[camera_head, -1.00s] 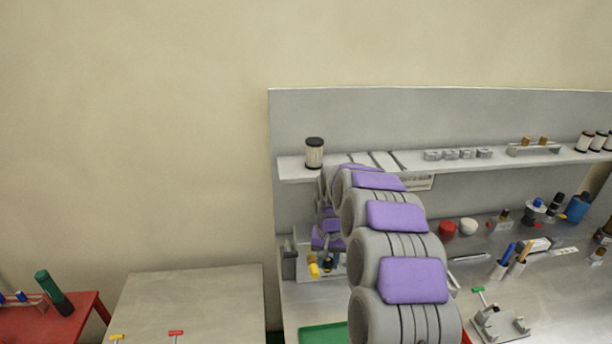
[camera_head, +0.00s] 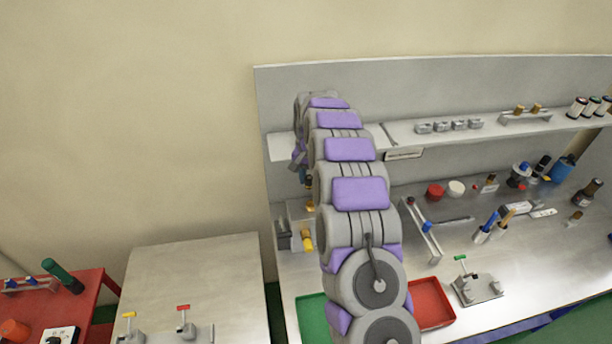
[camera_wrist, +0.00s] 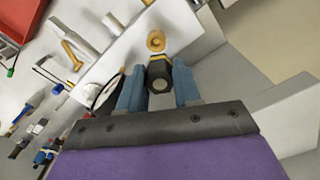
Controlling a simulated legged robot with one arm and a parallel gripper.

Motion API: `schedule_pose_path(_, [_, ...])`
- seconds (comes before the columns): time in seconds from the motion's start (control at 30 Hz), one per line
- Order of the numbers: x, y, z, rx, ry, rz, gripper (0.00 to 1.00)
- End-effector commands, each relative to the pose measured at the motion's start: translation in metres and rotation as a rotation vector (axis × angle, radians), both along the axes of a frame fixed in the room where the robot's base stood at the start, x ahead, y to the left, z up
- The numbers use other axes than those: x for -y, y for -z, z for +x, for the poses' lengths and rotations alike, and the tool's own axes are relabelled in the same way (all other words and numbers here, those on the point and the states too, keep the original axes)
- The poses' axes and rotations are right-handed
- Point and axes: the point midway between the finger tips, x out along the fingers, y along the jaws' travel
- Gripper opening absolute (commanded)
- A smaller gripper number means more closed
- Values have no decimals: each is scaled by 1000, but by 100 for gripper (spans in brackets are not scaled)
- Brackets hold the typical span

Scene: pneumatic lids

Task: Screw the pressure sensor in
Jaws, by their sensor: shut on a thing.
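My gripper (camera_wrist: 158,88) is shut on a short dark cylinder with a yellow band, seemingly the pressure sensor (camera_wrist: 160,72), in the wrist view. The blue-grey fingers lie on either side of it. A round brass ring (camera_wrist: 156,41) shows just beyond the sensor; I cannot tell whether it touches it. In the head view my gripper (camera_head: 308,182) is small and partly hidden by my arm, above a grey block (camera_head: 299,212) with a yellow part (camera_head: 307,240) at the bench's left end. Any thread contact is hidden.
A shelf (camera_head: 400,136) with small metal parts runs along the back panel near my arm. A green tray (camera_head: 311,318) and a red tray (camera_head: 430,303) lie in front on the bench. A grey table (camera_head: 190,270) and red table (camera_head: 88,305) stand left.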

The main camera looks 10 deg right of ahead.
Motion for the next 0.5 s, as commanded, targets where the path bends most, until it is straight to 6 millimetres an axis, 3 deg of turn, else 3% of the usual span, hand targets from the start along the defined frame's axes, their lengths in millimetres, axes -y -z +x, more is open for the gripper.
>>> schedule_pose_path(0.27, [-8, 3, 0, 0, 2, -7, 4])
schedule_pose_path(0.5, [-16, 20, 1, 0, 0, -14, 4])
